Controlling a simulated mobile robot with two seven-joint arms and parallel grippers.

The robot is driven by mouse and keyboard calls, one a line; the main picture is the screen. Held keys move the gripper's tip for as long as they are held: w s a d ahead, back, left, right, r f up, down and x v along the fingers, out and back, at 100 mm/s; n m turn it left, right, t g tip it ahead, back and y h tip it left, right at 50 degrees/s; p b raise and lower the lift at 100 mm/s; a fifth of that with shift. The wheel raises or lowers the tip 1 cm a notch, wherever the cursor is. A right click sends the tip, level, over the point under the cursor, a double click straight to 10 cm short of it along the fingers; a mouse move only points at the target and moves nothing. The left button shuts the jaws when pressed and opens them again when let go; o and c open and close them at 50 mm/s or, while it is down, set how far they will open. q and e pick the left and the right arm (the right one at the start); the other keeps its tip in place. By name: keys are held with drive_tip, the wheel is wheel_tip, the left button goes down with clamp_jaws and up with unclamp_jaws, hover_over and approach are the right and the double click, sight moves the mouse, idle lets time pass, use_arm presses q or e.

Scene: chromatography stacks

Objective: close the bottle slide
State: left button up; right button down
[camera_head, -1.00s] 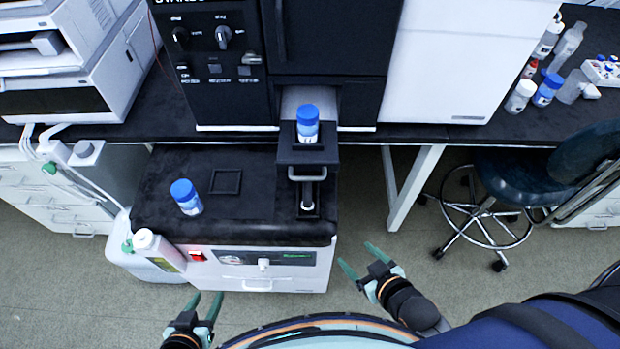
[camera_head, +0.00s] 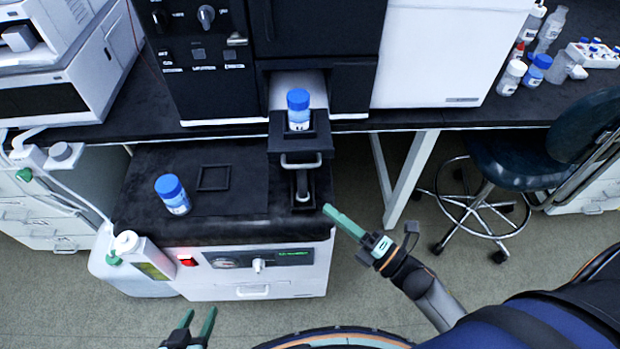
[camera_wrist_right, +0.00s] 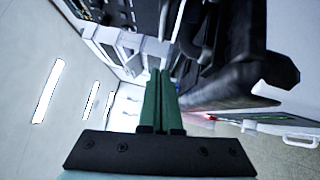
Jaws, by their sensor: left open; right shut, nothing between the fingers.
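The bottle slide (camera_head: 296,148) is a black drawer with a pale bar handle (camera_head: 301,162) on its front. It sticks out from the black machine, over the lower cabinet's top. A blue-capped bottle (camera_head: 298,112) stands upright in it. My right gripper (camera_head: 326,208) is shut and empty, just right of and nearer than the slide's handle, apart from it. Its closed green fingers also show in the right wrist view (camera_wrist_right: 158,75). My left gripper (camera_head: 198,318) is open and empty at the bottom, in front of the cabinet.
A second blue-capped bottle (camera_head: 172,194) stands on the cabinet top (camera_head: 145,190), left of an empty square frame (camera_head: 214,178). A black block (camera_head: 303,190) with a metal piece sits below the slide. A stool (camera_head: 540,150) is at the right.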

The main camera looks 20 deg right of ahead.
drive_tip(key=x, duration=0.6)
drive_tip(key=shift+r, duration=0.15)
drive_tip(key=w, duration=0.3)
drive_tip(key=shift+w+d+r+p, duration=0.15)
drive_tip(key=shift+d+r+p, duration=0.05)
drive_tip(key=shift+d+p, duration=0.15)
use_arm(q)
drive_tip(key=shift+s+a+f, duration=0.15)
drive_tip(key=shift+s+a, duration=0.35)
drive_tip(key=shift+s, duration=0.05)
use_arm(e)
drive_tip(key=shift+w+d, duration=0.1)
drive_tip(key=shift+w, duration=0.3)
use_arm(q)
drive_tip(key=shift+w, duration=0.1)
